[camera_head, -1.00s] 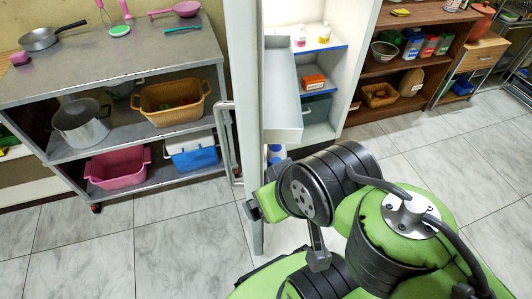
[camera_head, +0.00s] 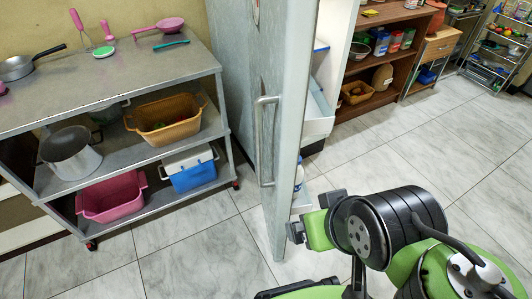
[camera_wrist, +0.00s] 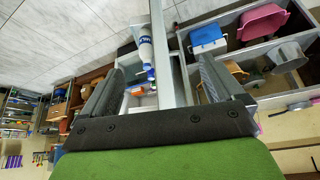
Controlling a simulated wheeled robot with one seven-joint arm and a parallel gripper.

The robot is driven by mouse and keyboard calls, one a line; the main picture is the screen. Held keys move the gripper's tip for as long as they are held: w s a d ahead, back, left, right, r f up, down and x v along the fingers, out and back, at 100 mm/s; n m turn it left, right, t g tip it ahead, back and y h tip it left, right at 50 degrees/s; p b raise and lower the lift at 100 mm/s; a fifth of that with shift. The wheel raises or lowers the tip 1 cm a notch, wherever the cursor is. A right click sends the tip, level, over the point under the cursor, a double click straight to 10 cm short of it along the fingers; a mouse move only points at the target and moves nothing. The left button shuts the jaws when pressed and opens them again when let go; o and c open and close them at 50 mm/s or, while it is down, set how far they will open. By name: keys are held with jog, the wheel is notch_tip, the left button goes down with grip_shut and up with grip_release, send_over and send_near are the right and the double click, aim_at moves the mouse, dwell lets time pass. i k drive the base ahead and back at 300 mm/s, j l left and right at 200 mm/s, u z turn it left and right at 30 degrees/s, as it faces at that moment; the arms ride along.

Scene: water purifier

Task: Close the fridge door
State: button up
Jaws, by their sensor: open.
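The fridge door (camera_head: 283,110) stands open, a tall pale grey panel with its outer face and long handle (camera_head: 261,140) turned to the left. A white rack (camera_head: 316,122) shows on its inner side. My gripper (camera_head: 309,216) is low by the free edge of the door, on the inner side. In the wrist view my gripper (camera_wrist: 160,70) is open, and the door's edge (camera_wrist: 178,75) appears between its fingers. A white and blue bottle (camera_wrist: 145,45) in the door shows there too. I cannot tell whether a finger touches the door.
A metal shelf unit (camera_head: 120,65) with a pot, a basket and tubs stands left of the fridge. A brown shelf (camera_head: 375,95) stands to the right. The tiled floor (camera_head: 420,150) is clear on the right and at front left.

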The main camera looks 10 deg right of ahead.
aim_at(282, 34)
jog(key=i+j+u, duration=0.1)
jog(key=i+j, duration=0.15)
jog(key=j, duration=0.2)
jog(key=i+j+u, duration=0.1)
jog(key=j, duration=0.3)
jog(key=i+j+u, duration=0.15)
jog(key=i+j, duration=0.2)
